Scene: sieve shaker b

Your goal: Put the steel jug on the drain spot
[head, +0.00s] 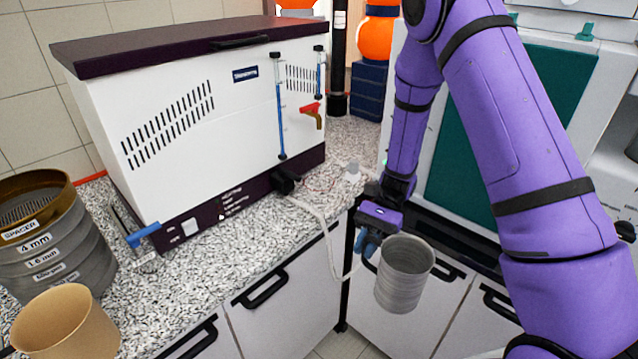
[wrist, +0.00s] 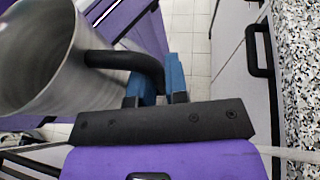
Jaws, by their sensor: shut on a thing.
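The steel jug (head: 403,277) is a grey brushed-metal cylinder, held upright or nearly so in front of the counter, over the floor gap. My gripper (head: 368,243) is at its left side, with blue fingers. In the wrist view the jug (wrist: 42,60) fills the upper left, and its black handle (wrist: 125,62) runs to the blue fingers of my gripper (wrist: 155,82), which are shut on it. I cannot make out a marked drain spot in either view.
A white water bath with a dark lid (head: 200,110) stands on the speckled counter (head: 240,250). A sieve stack (head: 50,255) and a tan cup (head: 65,325) stand at the left. A white hose (head: 325,225) hangs over the counter edge. Cabinet doors (head: 290,300) with black handles lie below.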

